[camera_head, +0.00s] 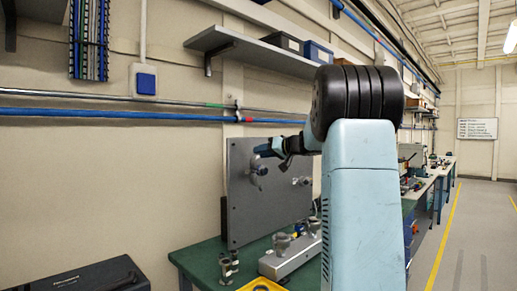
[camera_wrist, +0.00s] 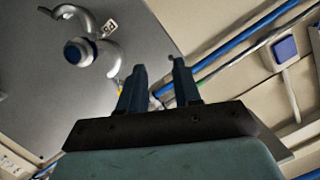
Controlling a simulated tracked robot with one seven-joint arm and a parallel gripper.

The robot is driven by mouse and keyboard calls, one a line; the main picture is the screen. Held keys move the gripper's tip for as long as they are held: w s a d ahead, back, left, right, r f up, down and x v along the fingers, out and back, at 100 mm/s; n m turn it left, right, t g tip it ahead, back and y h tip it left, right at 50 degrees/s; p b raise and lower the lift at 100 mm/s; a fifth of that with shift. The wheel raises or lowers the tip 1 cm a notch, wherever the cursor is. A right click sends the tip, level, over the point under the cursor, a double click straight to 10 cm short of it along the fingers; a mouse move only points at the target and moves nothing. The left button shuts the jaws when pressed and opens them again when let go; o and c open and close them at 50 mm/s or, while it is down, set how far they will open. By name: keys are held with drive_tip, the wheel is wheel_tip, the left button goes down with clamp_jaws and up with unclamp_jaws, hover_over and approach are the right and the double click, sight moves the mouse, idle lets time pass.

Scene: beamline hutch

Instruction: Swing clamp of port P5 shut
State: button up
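A grey upright panel (camera_head: 240,205) carries port fittings. In the wrist view the panel (camera_wrist: 175,20) shows a silver fitting with a blue-centred round end (camera_wrist: 79,52), beside a small label (camera_wrist: 109,27) that seems to read P5. A curved silver arm (camera_wrist: 67,12) extends from this fitting on one side, and another silver piece (camera_wrist: 115,62) on the other. I cannot tell which piece is the clamp. My gripper (camera_wrist: 160,64) has its two dark blue fingers apart, with nothing between them. In the head view my gripper (camera_head: 266,149) is near the panel's upper part, close to a silver fitting (camera_head: 258,171).
A green bench (camera_head: 205,262) below the panel bears a metal block with fittings (camera_head: 290,258), small grey parts (camera_head: 228,265) and a yellow tray (camera_head: 262,285). A blue pipe (camera_head: 100,116) runs along the wall. A shelf (camera_head: 250,47) hangs above. A black case (camera_head: 85,277) is lower left.

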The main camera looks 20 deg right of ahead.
sight(257, 156)
drive_tip(key=w+d+t+h, duration=0.1)
drive_tip(key=w+d+t, duration=0.25)
drive_tip(key=d, duration=0.75)
drive_tip(key=shift+m+g, duration=0.25)
drive_tip(key=shift+m, duration=0.15)
drive_tip(key=x, duration=1.4)
drive_tip(key=shift+r, duration=0.35)
clamp_jaws()
